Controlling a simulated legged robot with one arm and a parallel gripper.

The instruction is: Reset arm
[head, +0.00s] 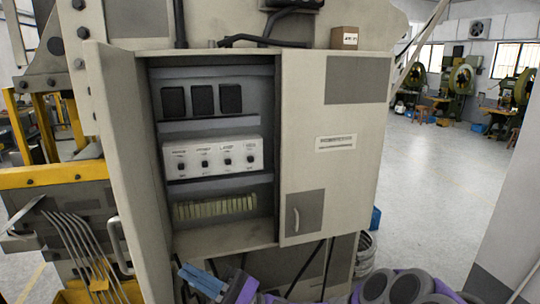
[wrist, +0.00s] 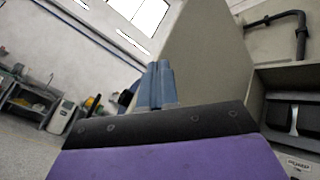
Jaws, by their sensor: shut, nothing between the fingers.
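My gripper (head: 190,270) shows at the bottom of the head view, low in front of an electrical cabinet (head: 333,205). Its blue fingers point left and a little up, with a dark plate and purple body behind them. In the wrist view my gripper (wrist: 158,66) has its two blue fingers side by side, shut and empty. Purple and grey parts of my arm run along the bottom right of the head view. The rest of the arm is out of view.
The cabinet stands open, showing black modules (head: 202,99) and a white knob panel (head: 212,157). A small brown box (head: 344,38) sits on top. Bent metal rods (head: 82,245) and yellow machine parts (head: 50,178) stand at left. Open floor (head: 430,170) lies at right.

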